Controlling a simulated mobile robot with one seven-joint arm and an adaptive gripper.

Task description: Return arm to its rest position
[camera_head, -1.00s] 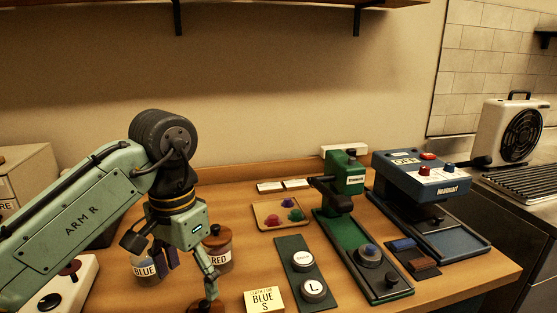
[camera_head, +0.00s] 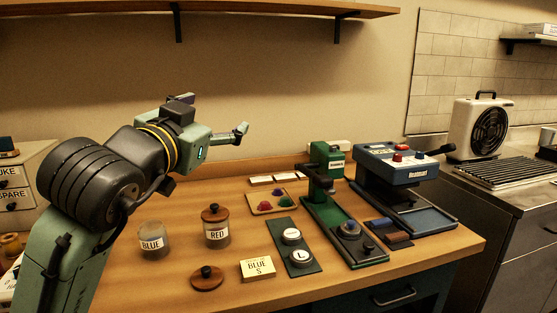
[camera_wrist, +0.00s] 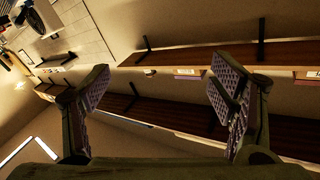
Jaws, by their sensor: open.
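My gripper (camera_head: 240,132) is raised above the left part of the table and points right, with the arm folded at the left of the head view. In the wrist view my gripper (camera_wrist: 168,90) has its two fingers wide apart with nothing between them. Beyond the fingers the wrist view shows the wall shelves (camera_wrist: 190,57) and tiled wall, tilted. The wooden table (camera_head: 330,281) lies below, and my gripper touches nothing on it.
A BLUE jar (camera_head: 152,243) stands open, with a wooden lid (camera_head: 207,278) lying in front. A lidded RED jar (camera_head: 216,232) stands beside it. A yellow BLUE S card (camera_head: 257,268), a green press (camera_head: 335,215) and a blue press (camera_head: 400,165) are further right. The wall shelf (camera_head: 260,10) is overhead.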

